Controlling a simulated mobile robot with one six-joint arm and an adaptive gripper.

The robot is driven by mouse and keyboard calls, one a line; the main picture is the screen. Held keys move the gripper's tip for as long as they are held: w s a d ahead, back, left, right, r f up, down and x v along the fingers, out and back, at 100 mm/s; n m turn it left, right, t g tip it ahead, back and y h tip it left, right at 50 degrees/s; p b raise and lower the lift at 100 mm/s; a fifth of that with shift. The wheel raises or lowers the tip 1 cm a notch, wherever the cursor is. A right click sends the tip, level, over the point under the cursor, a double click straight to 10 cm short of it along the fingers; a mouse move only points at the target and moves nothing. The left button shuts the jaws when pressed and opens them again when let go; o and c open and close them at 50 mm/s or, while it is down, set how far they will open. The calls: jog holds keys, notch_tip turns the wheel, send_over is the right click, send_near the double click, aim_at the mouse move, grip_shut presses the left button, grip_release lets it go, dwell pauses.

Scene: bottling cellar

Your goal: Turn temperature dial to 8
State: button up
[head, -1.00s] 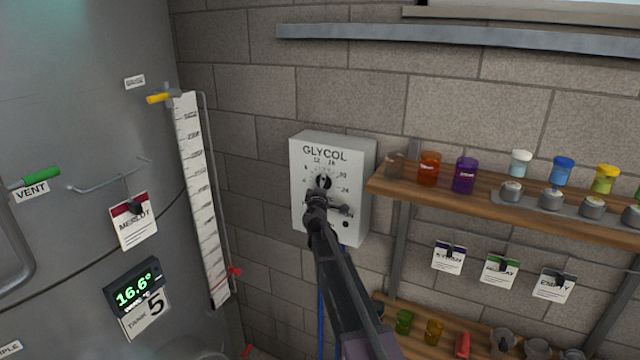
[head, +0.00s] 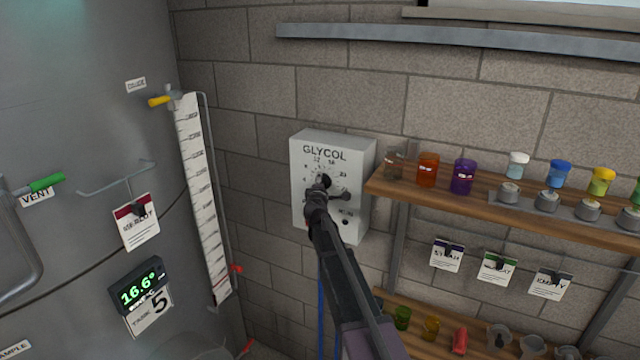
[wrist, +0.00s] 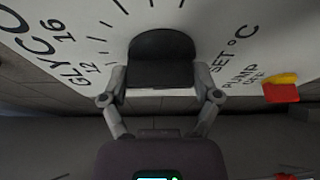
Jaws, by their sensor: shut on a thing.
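The white box marked GLYCOL (head: 361,172) is fixed to the brick wall, with a numbered scale around a black temperature dial (head: 324,181). In the wrist view the dial (wrist: 161,58) sits between my gripper's fingers, with 12 and 16 of the scale to its left and "SET °C" to its right. My gripper (wrist: 161,90) is shut on the dial; it also shows in the head view (head: 319,192), in front of the box. The dial's pointer is hidden, so I cannot tell its setting.
A red and yellow part (wrist: 282,88) sits by the "PUMP" lettering. A wooden shelf (head: 500,210) with coloured jars stands close to the right. A steel tank (head: 70,130) with a 16.6° display (head: 139,288) is at left.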

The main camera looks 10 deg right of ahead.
dwell(0.5)
jog(key=o, duration=1)
jog(key=shift+c, duration=0.2)
jog(key=shift+m+t+b, duration=0.8)
jog(key=shift+m+b, duration=0.65)
jog(key=shift+m, duration=0.55)
jog(key=shift+f+m+t+h+b, duration=0.1)
jog(key=shift+m+t+h+b, duration=0.2)
jog(key=shift+m+h+b, duration=0.5)
jog(key=shift+m+t+h+b, duration=0.3)
jog(key=shift+m+b, duration=0.2)
jog(key=shift+m, duration=1.3)
jog(key=b+v, duration=0.3)
jog(key=v, duration=1.1)
jog(key=s+d+f+m+g+h+b, duration=0.2)
jog(key=s+d+f+m+g+b, duration=0.2)
jog(key=f, duration=0.6)
jog(key=s+d+f+m+g+h+b, duration=0.2)
jog(key=s+d+f+m+g+b, duration=0.2)
jog(key=f, duration=0.6)
jog(key=s+d+g+b, duration=0.1)
jog(key=s+d+b, duration=0.1)
jog(key=d+b, duration=0.1)
jog(key=shift+s+d+h, duration=0.2)
jog(key=shift+d+h, duration=0.2)
jog(key=shift+d, duration=0.2)
